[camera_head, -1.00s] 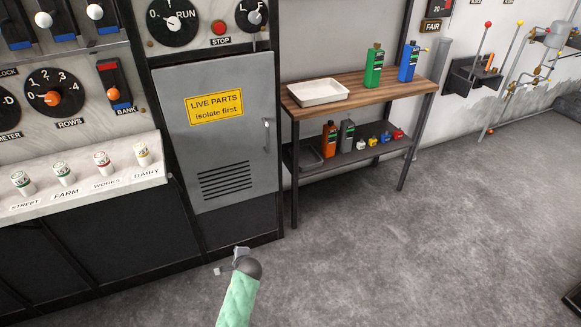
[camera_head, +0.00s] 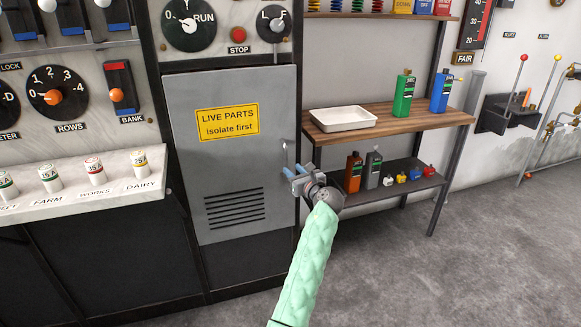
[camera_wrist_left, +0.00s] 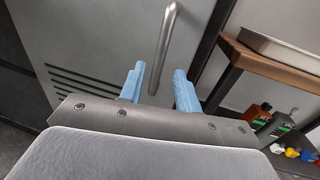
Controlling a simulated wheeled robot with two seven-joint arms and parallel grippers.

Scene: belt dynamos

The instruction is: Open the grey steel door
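The grey steel door (camera_head: 230,150) is shut in its black frame, with a yellow "LIVE PARTS isolate first" label and louvre slots. Its vertical bar handle (camera_head: 285,155) is on the right side. My left gripper (camera_head: 290,172) is at the lower part of the handle. In the left wrist view the handle (camera_wrist_left: 164,45) stands upright between and just beyond the two blue fingertips of the open gripper (camera_wrist_left: 160,80). The fingers are apart, with a gap on each side of the bar. My right gripper is not in view.
A wooden-topped shelf (camera_head: 400,125) stands right of the door, with a white tray (camera_head: 342,118) and green and blue bottles on top. More bottles are on its lower shelf. A control panel with dials and levers is at the left. The floor in front is clear.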

